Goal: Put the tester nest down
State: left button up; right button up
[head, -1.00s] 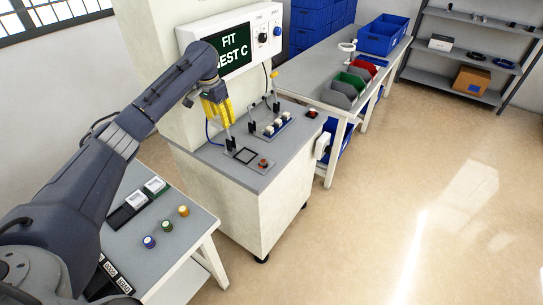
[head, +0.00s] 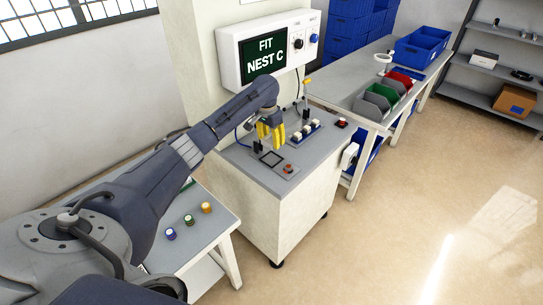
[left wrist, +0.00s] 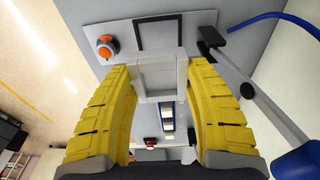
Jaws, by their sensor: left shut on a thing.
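My left gripper (head: 270,138) has yellow fingers and is above the tester's grey worktop (head: 245,173). In the left wrist view the gripper (left wrist: 160,85) is shut on the tester nest (left wrist: 160,60), a light grey square frame with an open middle. In the head view the fingers mostly hide the nest. A black square outline (head: 271,158) marks a seat on the worktop. In the wrist view the outline (left wrist: 168,22) lies just beyond the nest; I cannot tell the gap in height. The screen (head: 264,57) reads "FIT NEST C". My right gripper is not in view.
An orange button (head: 289,168) sits right beside the outline. A black lever clamp (left wrist: 212,38) stands close to the held nest. A blue rack of white pieces (head: 306,131) is behind. Three coloured caps (head: 188,219) stand on the near table.

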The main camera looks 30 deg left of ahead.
aim_at(272, 160)
pick_arm(q)
jog(key=shift+f, duration=4.3)
jog(key=o, duration=1.2)
jog(key=shift+f, duration=0.15)
